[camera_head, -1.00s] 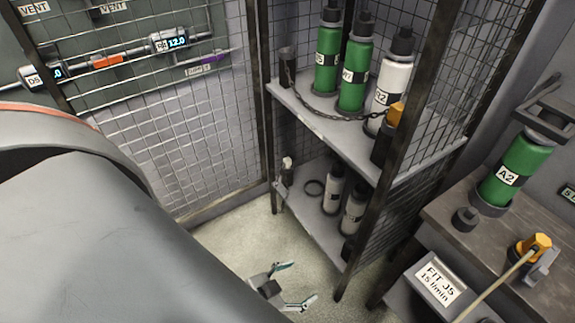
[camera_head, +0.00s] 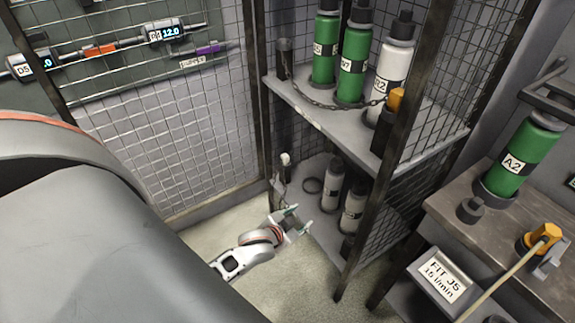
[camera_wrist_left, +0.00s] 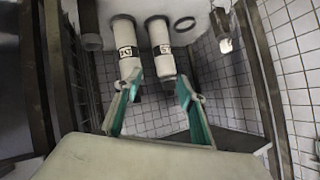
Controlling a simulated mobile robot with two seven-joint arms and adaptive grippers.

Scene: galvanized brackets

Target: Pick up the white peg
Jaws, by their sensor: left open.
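A small white upright piece (camera_head: 285,160), which may be the white peg, stands at the left end of the lower shelf. It also shows at the right of the left wrist view (camera_wrist_left: 226,45), partly in a dark holder. My left gripper (camera_head: 298,218) is open and empty at the front edge of the lower shelf, below and slightly right of this piece. In the left wrist view its spread fingers (camera_wrist_left: 158,86) point toward two white bottles and do not surround the white piece. My right gripper is not in view.
Two white bottles (camera_head: 333,185) and a dark ring (camera_head: 312,186) are on the lower shelf. Green bottles (camera_head: 355,65) stand behind a chain on the upper shelf (camera_head: 325,128). Open floor (camera_head: 300,285) lies in front.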

